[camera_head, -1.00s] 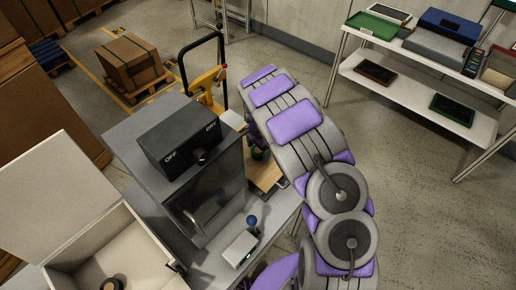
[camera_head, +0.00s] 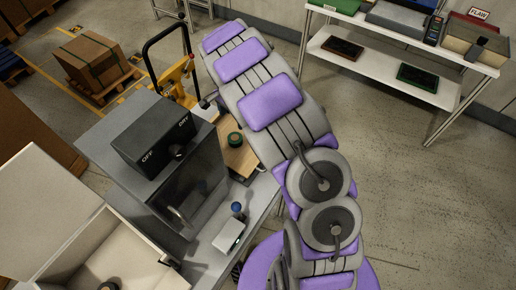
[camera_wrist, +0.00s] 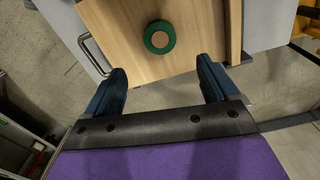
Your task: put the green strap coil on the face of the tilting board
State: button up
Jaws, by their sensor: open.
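The green strap coil (camera_head: 235,139), a green ring with a tan centre, rests on the face of a light wooden board (camera_head: 242,160) beside the grey cabinet. In the wrist view the coil (camera_wrist: 167,49) lies on the wooden board (camera_wrist: 115,35), in from its near edge. My gripper (camera_wrist: 162,78) is open and empty, its two dark blue fingers apart, with the coil beyond the fingertips and not touched by them. In the head view my arm hides most of the gripper and part of the board. I cannot tell the board's exact tilt.
A grey cabinet with a black OFF/DRY switch box (camera_head: 154,135) stands left of the board. A white box with a blue knob (camera_head: 237,207) is in front. An open cream bin (camera_head: 85,245) is at lower left. A yellow pallet truck (camera_head: 178,75) stands behind. Floor at right is clear.

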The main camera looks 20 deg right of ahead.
jog(key=s+d+r+n, duration=0.3)
jog(key=s+r+n, duration=0.1)
jog(key=s+r, duration=1.05)
jog(key=s+a+r+n+g, duration=0.1)
jog(key=s+n, duration=0.3)
jog(key=s, duration=0.9)
jog(key=s+a+r+n, duration=0.1)
jog(key=s+n, duration=0.3)
jog(key=s, duration=1)
jog(key=shift+s+a+r+n+g, duration=0.3)
jog(key=shift+a+r+g, duration=0.1)
jog(key=shift+r, duration=0.15)
